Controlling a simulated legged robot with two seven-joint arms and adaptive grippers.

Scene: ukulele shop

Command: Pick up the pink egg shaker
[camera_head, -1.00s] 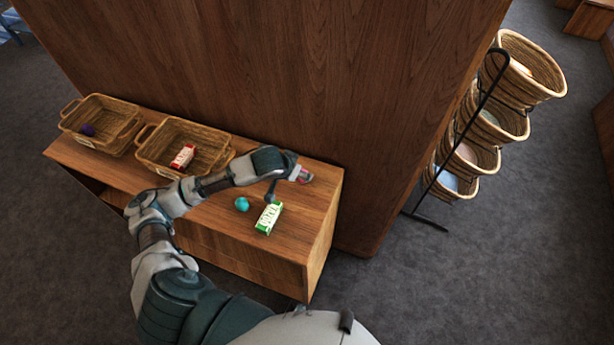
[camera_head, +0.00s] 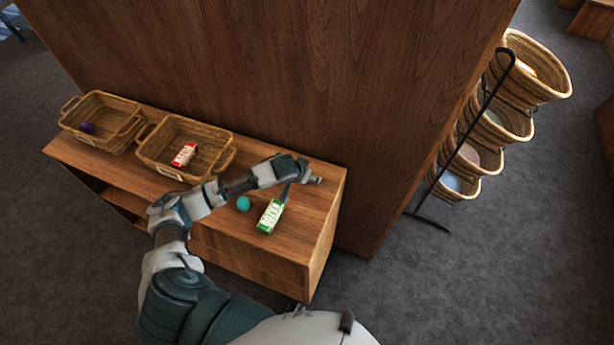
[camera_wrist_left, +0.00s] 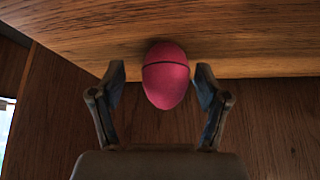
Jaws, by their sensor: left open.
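The pink egg shaker (camera_wrist_left: 166,78) has a thin dark seam and sits against the wooden top in the left wrist view. My left gripper (camera_wrist_left: 161,73) is open, with one finger on each side of the egg; gaps show between the egg and both fingers. In the head view, my left gripper (camera_head: 312,180) is over the right end of the shelf unit and the pink egg is hidden there. My right gripper is not in view.
On the shelf unit (camera_head: 319,220), a teal ball-like item (camera_head: 243,204) and a green-and-white box (camera_head: 270,216) lie near my forearm. Two wicker baskets (camera_head: 222,142) (camera_head: 75,118) stand left, holding a red-and-white box (camera_head: 184,155) and a purple item (camera_head: 87,127). A tall wooden panel (camera_head: 270,70) rises behind.

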